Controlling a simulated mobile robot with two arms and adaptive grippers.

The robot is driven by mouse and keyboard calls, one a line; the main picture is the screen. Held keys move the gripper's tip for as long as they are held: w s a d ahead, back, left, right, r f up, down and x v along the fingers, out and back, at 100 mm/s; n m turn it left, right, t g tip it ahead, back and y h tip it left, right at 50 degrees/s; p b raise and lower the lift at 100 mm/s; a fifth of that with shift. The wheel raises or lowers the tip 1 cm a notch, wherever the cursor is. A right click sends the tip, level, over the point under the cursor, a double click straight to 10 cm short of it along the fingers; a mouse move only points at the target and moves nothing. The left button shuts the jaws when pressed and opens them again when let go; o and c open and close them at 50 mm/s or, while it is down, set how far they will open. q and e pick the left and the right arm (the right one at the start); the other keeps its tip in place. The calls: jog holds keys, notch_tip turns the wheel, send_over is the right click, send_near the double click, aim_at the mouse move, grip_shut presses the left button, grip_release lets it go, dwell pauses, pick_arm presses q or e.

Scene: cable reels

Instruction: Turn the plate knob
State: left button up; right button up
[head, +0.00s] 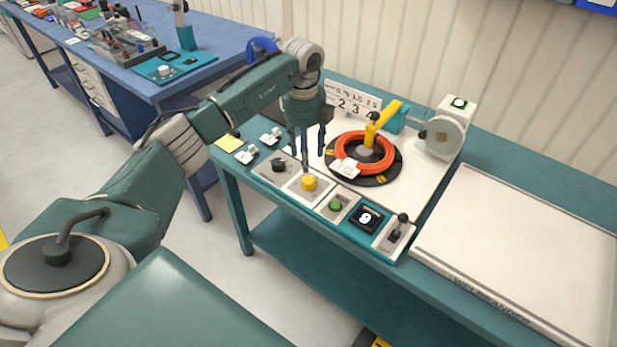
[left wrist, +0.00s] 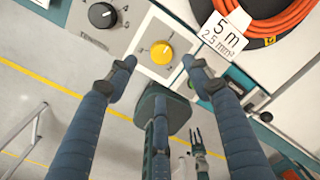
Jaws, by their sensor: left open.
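A yellow round knob (head: 309,183) sits on a light square plate (head: 298,196) at the front edge of the bench. It also shows in the left wrist view (left wrist: 161,53), with number marks around it. A black knob (head: 278,165) sits to its left; in the left wrist view that knob (left wrist: 102,15) has a partly readable label. My left gripper (head: 305,158) is open and points down above the yellow knob, apart from it. In the left wrist view its fingers (left wrist: 158,72) spread around the near side of the knob, with nothing between them.
An orange cable coil (head: 352,158) lies on a black turntable behind the knobs, with a yellow arm (head: 382,120) over it. A green button (head: 336,205), a display (head: 367,217) reading 9 and a lever (head: 397,228) stand to the right. A small dark claw-like shape (left wrist: 196,142) shows low in the left wrist view.

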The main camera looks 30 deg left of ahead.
aim_at(309, 180)
pick_arm(q)
jog(key=f+p, duration=0.1)
jog(key=f, duration=0.4)
jog(key=f+p, duration=0.1)
jog(key=f, duration=0.4)
jog(key=shift+w+d, duration=0.15)
jog(key=shift+w, duration=0.05)
jog(key=c, duration=1.1)
